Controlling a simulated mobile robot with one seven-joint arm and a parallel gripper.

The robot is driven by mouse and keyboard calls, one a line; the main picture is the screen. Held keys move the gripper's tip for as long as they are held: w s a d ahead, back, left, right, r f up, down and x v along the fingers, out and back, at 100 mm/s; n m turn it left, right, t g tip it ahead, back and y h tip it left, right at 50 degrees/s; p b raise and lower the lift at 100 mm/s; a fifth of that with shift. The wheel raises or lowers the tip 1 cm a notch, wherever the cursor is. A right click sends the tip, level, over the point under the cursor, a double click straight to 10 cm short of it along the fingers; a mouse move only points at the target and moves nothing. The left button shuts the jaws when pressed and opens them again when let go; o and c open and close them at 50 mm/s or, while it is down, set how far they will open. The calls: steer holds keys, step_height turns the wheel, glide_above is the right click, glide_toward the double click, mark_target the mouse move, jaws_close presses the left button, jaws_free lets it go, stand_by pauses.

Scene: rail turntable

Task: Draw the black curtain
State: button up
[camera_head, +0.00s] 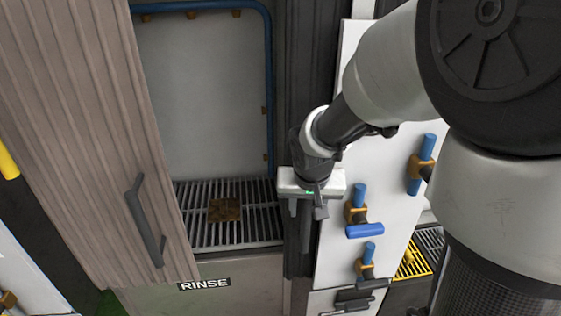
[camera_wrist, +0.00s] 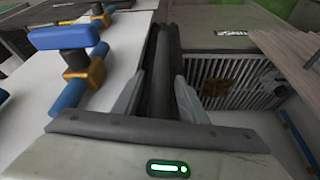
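The black curtain (camera_head: 309,50) hangs bunched in a narrow dark strip at the right side of the rinse bay. My gripper (camera_head: 306,210) is in front of its lower part, pointing down and forward. In the wrist view, a dark upright edge of the curtain (camera_wrist: 162,75) stands between my two fingers. The fingers are apart, one on each side of it. I see no clear sign that they press on it, and the contact at the tips is hard to make out.
A brown ribbed panel (camera_head: 85,130) with a dark handle (camera_head: 146,222) covers the left of the bay. A brown block (camera_head: 224,210) lies on the bay's grate (camera_head: 200,235). Blue-handled valves (camera_head: 358,200) stick out from the white panel just right of my gripper.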

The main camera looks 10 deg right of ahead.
jaws_close()
steer(key=shift+a, duration=0.1)
steer(key=shift+a+f+b, duration=0.15)
steer(key=shift+a+b, duration=0.2)
steer(key=shift+b, duration=0.1)
steer(key=a+b, duration=0.9)
steer(key=a, duration=1.6)
steer(key=shift+a+b, duration=0.15)
steer(key=shift+b, duration=0.25)
jaws_free()
